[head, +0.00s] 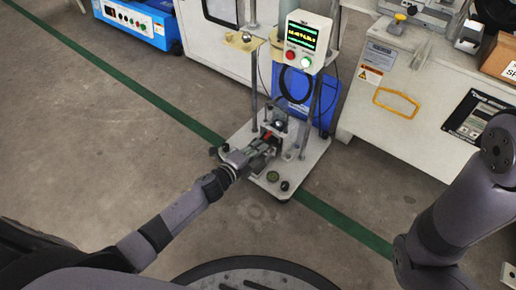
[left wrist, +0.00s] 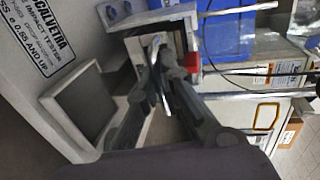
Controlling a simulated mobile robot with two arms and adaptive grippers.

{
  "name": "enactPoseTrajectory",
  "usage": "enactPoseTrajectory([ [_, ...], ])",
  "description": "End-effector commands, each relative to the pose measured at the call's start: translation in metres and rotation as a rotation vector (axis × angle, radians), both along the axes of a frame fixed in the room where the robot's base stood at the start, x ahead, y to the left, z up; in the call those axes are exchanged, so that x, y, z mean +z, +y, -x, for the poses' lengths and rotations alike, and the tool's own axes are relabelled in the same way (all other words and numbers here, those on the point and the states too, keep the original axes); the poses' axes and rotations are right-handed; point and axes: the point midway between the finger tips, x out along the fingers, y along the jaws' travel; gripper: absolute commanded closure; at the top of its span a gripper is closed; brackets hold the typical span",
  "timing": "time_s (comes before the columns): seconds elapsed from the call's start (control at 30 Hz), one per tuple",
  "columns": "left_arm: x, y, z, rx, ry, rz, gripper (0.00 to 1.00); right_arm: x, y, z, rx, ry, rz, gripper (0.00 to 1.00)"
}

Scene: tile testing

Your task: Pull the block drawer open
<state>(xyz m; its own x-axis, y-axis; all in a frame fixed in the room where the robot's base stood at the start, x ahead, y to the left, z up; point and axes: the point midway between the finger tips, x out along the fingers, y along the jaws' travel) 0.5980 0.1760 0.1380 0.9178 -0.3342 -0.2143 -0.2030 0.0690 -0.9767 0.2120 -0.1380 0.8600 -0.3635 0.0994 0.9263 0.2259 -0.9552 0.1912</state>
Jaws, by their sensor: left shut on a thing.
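The block drawer is in a small grey housing (left wrist: 159,22) low on the tester, in the upper middle of the left wrist view. A curved silver handle (left wrist: 158,78) shows at its front. My left gripper (left wrist: 165,80) is shut on this handle, with its dark fingers on both sides. In the head view my left gripper (head: 263,148) reaches in low over the tester's base plate (head: 268,177), against the dark block area. The gripper hides most of the drawer there, and how far the drawer is out is unclear. My right gripper is out of view.
The tester has upright posts and a control box (head: 308,43) with red and green buttons. A blue bin (head: 324,98) stands behind. A white cabinet with a yellow handle (head: 395,103) is at right. The floor left of the tester is clear.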

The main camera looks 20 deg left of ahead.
Motion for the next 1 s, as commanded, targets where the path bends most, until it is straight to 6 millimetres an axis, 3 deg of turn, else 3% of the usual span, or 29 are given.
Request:
enactPoseTrajectory([
  [0.17, -0.001, 0.007, 0.022, 0.0, 0.007, 0.003, 1.0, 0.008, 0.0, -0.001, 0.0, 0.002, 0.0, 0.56],
  [0.4, 0.0, 0.027, 0.079, 0.0, 0.009, 0.003, 1.0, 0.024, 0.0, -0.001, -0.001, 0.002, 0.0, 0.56],
  [0.53, -0.001, 0.035, 0.1, 0.001, 0.007, 0.002, 1.0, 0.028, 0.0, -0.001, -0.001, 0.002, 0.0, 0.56],
  [0.93, -0.001, 0.038, 0.108, -0.001, 0.002, 0.0, 1.0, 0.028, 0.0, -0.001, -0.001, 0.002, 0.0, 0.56],
  [1.0, -0.001, 0.038, 0.108, -0.001, 0.002, 0.0, 0.91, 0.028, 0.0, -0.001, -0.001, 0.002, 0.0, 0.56],
])
